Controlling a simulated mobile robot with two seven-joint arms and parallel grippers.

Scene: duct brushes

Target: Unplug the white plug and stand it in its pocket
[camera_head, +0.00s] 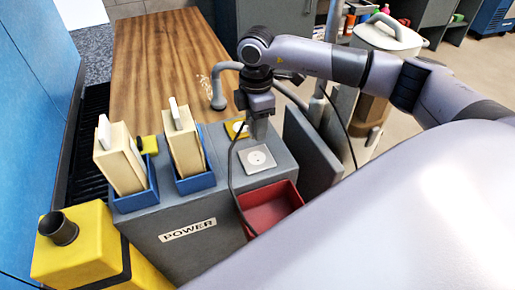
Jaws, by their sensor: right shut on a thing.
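My right gripper (260,128) points down just above and behind the white socket plate (257,160) on the grey power box. It is shut on the white plug, whose body is mostly hidden by the fingers. A dark cable (231,172) runs from near the gripper down toward the red tray. The socket plate's face shows bare, with small dark holes. A yellow piece (236,130) with a dark centre lies on the box behind the plate, left of the gripper; I cannot tell if it is the pocket. My left gripper is not in view.
Two cream brushes (119,158) (184,142) stand in blue holders on the grey box (165,225). A red tray (287,202) is at its front right, beside an upright grey panel (308,148). A yellow canister (85,245) stands front left. The wooden table (160,60) is mostly clear.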

